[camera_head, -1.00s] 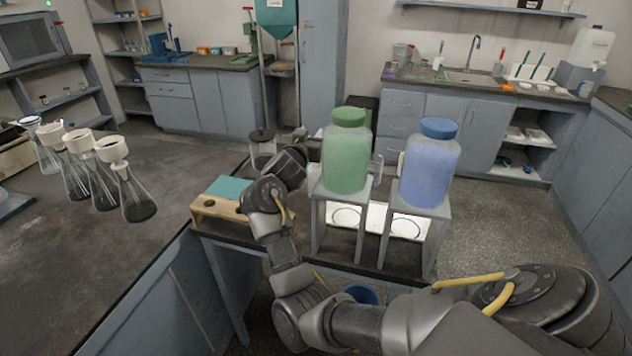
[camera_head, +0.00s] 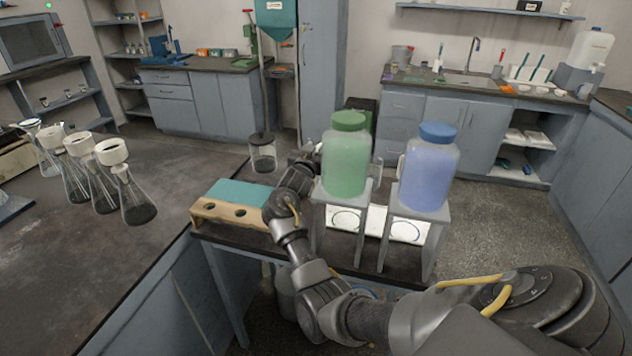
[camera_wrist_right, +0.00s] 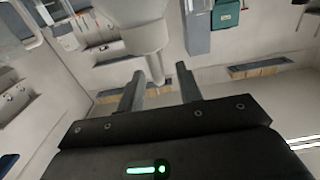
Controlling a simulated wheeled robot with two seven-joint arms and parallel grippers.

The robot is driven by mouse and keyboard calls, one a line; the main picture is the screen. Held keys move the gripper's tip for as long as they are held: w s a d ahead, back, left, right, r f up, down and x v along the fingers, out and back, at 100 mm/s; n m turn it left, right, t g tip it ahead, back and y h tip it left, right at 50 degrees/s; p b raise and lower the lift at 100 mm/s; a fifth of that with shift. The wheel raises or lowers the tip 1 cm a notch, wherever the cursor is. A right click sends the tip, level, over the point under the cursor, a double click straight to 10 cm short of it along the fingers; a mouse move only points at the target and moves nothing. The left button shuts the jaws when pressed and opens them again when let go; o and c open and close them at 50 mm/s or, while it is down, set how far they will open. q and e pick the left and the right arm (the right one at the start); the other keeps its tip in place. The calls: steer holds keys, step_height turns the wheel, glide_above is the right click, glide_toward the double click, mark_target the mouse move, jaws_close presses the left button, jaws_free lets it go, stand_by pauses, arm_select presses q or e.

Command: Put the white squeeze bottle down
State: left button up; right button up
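My right gripper (camera_head: 312,157) is behind the green-filled jar in the head view, and its fingertips are mostly hidden there. In the right wrist view its two fingers (camera_wrist_right: 160,72) stand apart with a clear gap. The white squeeze bottle (camera_wrist_right: 142,35) shows at the top of that view, which is upside down. Its narrow nozzle points down in the picture, towards the gap, and its body lies beyond the fingertips. The fingers do not appear to clasp the body. My left gripper is not in view.
A green-filled jar (camera_head: 346,160) and a blue-filled jar (camera_head: 428,172) stand on grey stands close to my right arm. A wooden rack (camera_head: 236,213) and a dark-lidded glass jar (camera_head: 262,155) are left of it. Several flasks with white funnels (camera_head: 136,198) stand on the left bench.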

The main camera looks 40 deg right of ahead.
steer(key=shift+w+d, duration=0.45)
steer(key=shift+d, duration=0.15)
steer(key=shift+c, duration=0.4)
jaws_close()
